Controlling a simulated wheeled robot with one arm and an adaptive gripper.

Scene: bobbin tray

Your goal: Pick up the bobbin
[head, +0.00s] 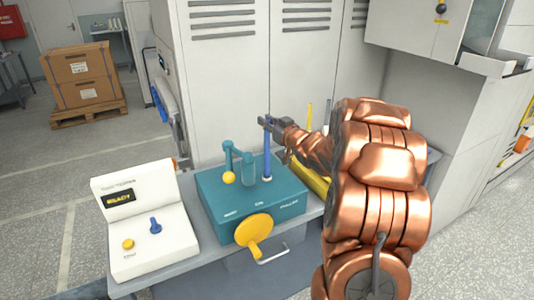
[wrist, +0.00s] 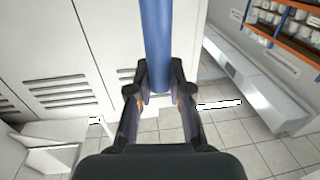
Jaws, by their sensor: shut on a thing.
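The bobbin is a tall, slim blue rod (head: 267,155) with a pale lower end, upright in the head view. My gripper (head: 266,122) is shut on it near its upper end. In the wrist view the blue bobbin (wrist: 157,45) runs down from the top edge between the two dark fingers of my gripper (wrist: 155,90). Its pale lower end shows against the top of a teal box (head: 285,192). I cannot tell whether it touches the box or hangs just above it.
The teal box bears a bent teal arm with a yellow ball (head: 228,178) and a yellow handwheel (head: 254,229). A white control box (head: 140,220) stands left. A yellow tray (head: 309,180) lies behind, partly hidden by my arm, near an upright yellow rod (head: 309,114). Lockers (head: 235,80) close off the back.

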